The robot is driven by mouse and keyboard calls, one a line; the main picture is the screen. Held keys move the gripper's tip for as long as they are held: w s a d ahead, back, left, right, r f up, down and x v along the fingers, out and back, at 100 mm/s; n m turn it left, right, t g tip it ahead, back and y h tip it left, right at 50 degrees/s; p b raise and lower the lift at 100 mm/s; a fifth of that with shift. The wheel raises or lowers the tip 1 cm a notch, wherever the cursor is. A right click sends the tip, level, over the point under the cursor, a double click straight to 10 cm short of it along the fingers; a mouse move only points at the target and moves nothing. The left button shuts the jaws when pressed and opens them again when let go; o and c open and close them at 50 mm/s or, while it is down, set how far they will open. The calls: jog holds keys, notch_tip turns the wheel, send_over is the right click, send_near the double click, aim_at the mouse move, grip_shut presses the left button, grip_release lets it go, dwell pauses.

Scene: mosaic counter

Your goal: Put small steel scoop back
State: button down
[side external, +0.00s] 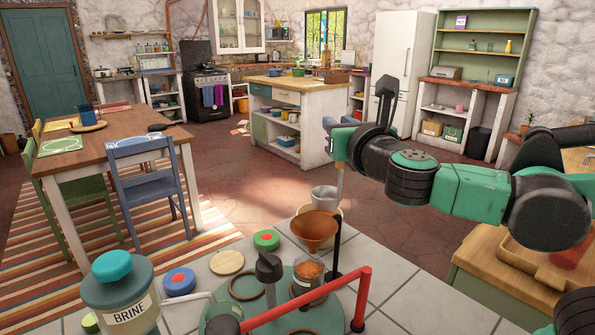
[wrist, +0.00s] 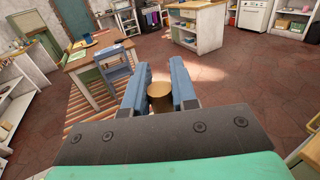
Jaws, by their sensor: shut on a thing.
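My gripper (side external: 334,140) is raised at the right of centre in the side view, above the tiled counter. In the wrist view its two blue fingers (wrist: 159,78) are closed around a tan, round-ended piece (wrist: 160,96), which looks like a handle end. In the side view a thin pale handle hangs below the gripper beside a grey metal cup (side external: 325,198). I take these for the small steel scoop, hanging roughly upright. The green round stand (side external: 222,318) with ring holders is at the lower centre, below and left of the gripper. The handle's lower end is partly hidden.
A red bar (side external: 318,305) crosses the stand. A BRINE jar (side external: 122,295) is at left. Several round lids lie on the tiles. A wooden board (side external: 520,280) lies at right.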

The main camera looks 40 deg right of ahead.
jog(key=w+d+r+n+t+y, duration=0.1)
jog(key=w+d+r+n+y, duration=0.15)
jog(key=w+n+y, duration=0.9)
jog(key=s+d+n+g+y, duration=0.5)
jog(key=s+d+g+y, duration=0.2)
jog(key=s+d+y, duration=0.3)
notch_tip(320, 180, down, 20)
jog(key=s+a+y, duration=0.1)
jog(key=shift+f, duration=0.3)
jog(key=c, duration=0.7)
grip_release()
